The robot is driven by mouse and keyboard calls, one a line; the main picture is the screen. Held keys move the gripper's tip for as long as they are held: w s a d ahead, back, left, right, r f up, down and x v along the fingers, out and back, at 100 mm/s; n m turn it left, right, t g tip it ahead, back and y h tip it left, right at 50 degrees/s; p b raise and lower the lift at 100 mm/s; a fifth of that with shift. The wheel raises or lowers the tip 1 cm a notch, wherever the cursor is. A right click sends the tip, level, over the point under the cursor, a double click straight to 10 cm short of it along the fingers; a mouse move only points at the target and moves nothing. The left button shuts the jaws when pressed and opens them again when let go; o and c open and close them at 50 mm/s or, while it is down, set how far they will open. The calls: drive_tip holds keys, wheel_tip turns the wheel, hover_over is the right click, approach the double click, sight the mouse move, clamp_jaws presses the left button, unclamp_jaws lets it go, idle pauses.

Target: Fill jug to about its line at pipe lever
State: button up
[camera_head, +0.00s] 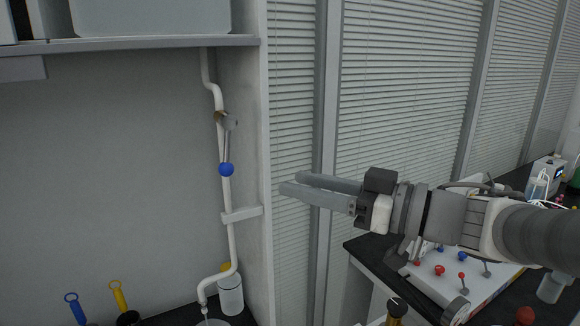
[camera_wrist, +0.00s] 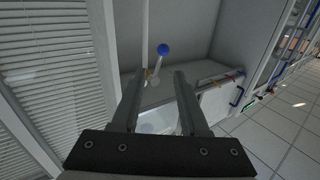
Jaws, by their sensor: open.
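A white pipe (camera_head: 229,200) runs down the wall of the alcove in the head view and bends to an outlet at the bottom. Its lever carries a blue knob (camera_head: 226,170) that hangs below a brown and grey pivot. The blue knob also shows in the wrist view (camera_wrist: 163,49), beyond my fingertips. My gripper (camera_head: 288,183) is open and empty, to the right of the lever and apart from it. A pale rim (camera_head: 212,322) under the outlet is cut off by the frame edge; I cannot tell if it is the jug. No fill line is visible.
A white bottle with a yellow cap (camera_head: 230,292) stands behind the outlet. A side panel (camera_head: 255,120) edges the alcove between lever and gripper. A shelf (camera_head: 130,44) is above. Blue and yellow handled tools (camera_head: 118,297) are at lower left. A control panel (camera_head: 455,275) lies right.

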sight(227, 148)
drive_tip(key=p+x, duration=0.1)
drive_tip(key=x, duration=1.6)
drive_tip(key=shift+s+a, duration=0.2)
drive_tip(key=shift+a, duration=0.15)
clamp_jaws()
idle(0.6)
